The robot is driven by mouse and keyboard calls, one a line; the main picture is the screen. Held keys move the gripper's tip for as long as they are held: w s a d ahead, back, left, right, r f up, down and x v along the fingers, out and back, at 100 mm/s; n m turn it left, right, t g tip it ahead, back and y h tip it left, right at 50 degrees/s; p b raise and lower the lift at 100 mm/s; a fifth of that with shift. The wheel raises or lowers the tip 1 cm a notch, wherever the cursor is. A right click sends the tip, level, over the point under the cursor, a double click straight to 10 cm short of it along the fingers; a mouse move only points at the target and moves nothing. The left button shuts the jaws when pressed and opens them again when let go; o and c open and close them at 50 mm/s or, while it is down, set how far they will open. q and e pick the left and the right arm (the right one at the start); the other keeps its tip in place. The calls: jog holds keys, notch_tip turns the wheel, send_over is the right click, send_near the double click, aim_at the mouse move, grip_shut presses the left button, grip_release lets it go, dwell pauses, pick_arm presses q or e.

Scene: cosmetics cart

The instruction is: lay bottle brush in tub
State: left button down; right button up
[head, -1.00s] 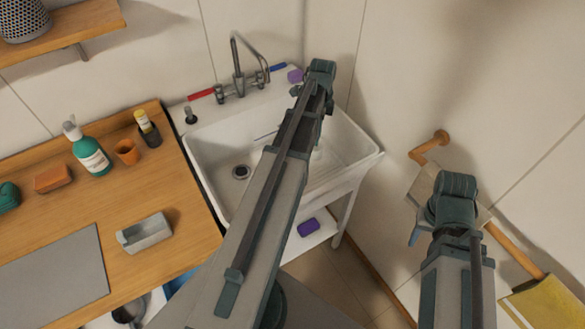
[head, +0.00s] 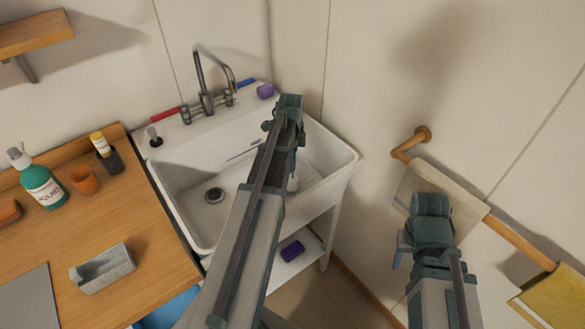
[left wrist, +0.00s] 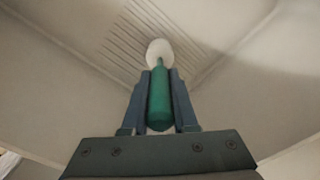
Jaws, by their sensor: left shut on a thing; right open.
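The bottle brush (left wrist: 160,90) has a green handle and a rounded white head. My left gripper (left wrist: 160,105) is shut on the handle in the left wrist view, with the head pointing away over the grooved inside of the white tub. The tub (head: 180,200) is the white sink in the head view. My left arm reaches over it, and its wrist hides most of the left gripper. A small white part of the brush (head: 293,183) shows below the wrist. I cannot tell whether the brush touches the tub. My right gripper (head: 399,257) is open at the right, away from the tub.
A faucet (head: 205,100) stands behind the tub, with a purple item (head: 265,91) on the rim. The wooden counter (head: 150,235) at left holds a green bottle (head: 42,187), an orange cup (head: 85,180) and a grey tray (head: 102,268). A towel rail (head: 520,245) is at right.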

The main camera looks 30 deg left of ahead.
pick_arm(q)
jog(key=shift+f, duration=0.3)
pick_arm(e)
jog(key=shift+f, duration=0.3)
pick_arm(q)
jog(key=shift+f, duration=0.15)
jog(key=c, duration=0.7)
grip_release()
pick_arm(e)
jog(key=shift+f, duration=0.15)
pick_arm(q)
notch_tip(320, 180, up, 12)
jog(key=p, duration=1.2)
jog(key=shift+a+r, duration=0.1)
jog(key=shift+r, duration=0.15)
pick_arm(e)
notch_tip(320, 180, up, 12)
pick_arm(q)
jog(key=shift+f, duration=0.1)
